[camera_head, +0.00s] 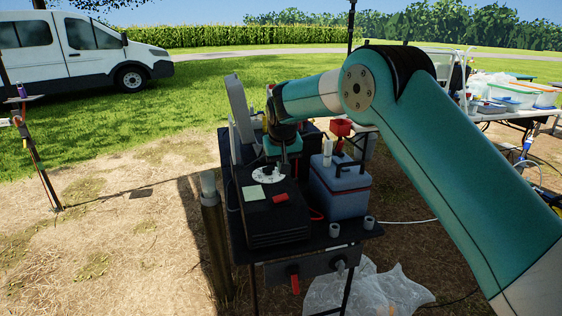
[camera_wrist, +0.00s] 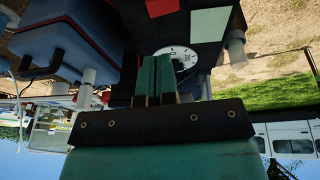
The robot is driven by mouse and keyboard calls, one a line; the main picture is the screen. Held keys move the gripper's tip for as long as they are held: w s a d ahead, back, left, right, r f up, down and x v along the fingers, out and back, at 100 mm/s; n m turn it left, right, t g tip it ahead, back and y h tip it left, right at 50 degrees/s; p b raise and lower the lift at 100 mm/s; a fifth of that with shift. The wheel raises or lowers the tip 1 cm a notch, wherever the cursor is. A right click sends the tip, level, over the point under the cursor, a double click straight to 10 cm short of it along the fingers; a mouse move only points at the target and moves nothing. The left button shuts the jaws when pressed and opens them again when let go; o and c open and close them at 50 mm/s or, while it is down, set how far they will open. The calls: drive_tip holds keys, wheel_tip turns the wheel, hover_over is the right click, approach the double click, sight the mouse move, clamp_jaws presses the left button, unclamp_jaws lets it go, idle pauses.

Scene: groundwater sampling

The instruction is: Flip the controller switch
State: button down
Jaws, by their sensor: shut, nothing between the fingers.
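A black case (camera_head: 275,222) stands on a small table, with a white round dial-like disc (camera_head: 268,174) on its top. The disc also shows in the wrist view (camera_wrist: 185,54), just beyond my fingertips. My gripper (camera_head: 280,160) is over the table by the disc, pointing down. In the wrist view my green fingers (camera_wrist: 155,62) are together and empty, and they hide part of the disc. Whether they touch it, I cannot tell. I cannot make out a controller switch for certain; my arm and fingers cover part of the area.
A red block (camera_head: 280,198) and a pale green note (camera_head: 253,193) lie on the case. A blue cooler (camera_head: 340,190) stands close on the right. A grey upright panel (camera_head: 240,108) rises behind. A brown post (camera_head: 215,240) stands at the left. Open ground lies further left.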

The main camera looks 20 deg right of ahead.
sight(284, 196)
drive_tip(key=x, duration=0.3)
drive_tip(key=p+x, duration=0.1)
drive_tip(key=x, duration=0.2)
drive_tip(key=s+x, duration=0.1)
drive_tip(key=x, duration=0.2)
drive_tip(key=shift+w+d+f+p, duration=0.1)
drive_tip(key=shift+d+f+p, duration=0.15)
drive_tip(key=shift+f, duration=0.2)
